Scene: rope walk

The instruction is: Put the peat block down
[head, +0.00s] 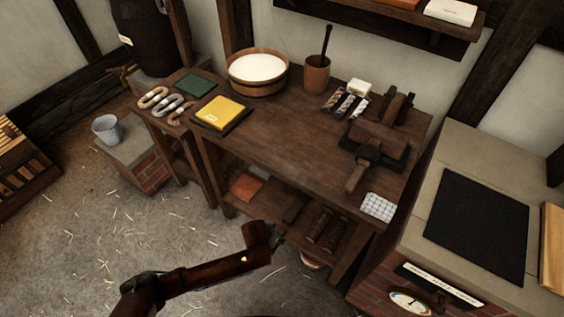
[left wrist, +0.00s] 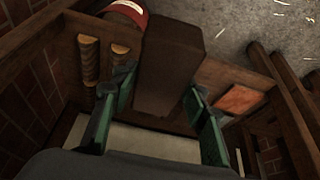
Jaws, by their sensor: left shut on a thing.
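The peat block (left wrist: 168,60) is a dark brown oblong between the green fingers of my left gripper (left wrist: 160,90) in the left wrist view. The gripper is shut on it. In the head view my left gripper (head: 281,236) is at the front of the workbench's lower shelf, and the dark block (head: 293,206) shows just beyond it, among the shelf's things. I cannot tell whether the block touches the shelf or hangs just above it. My right gripper is in neither view.
The lower shelf holds an orange-red slab (head: 245,187) on the left and two ribbed rolls (head: 320,229) on the right. The bench top (head: 275,140) above carries a white-filled tub (head: 257,68), a yellow block (head: 222,112) and wooden tools. A brick stove (head: 480,222) stands at right.

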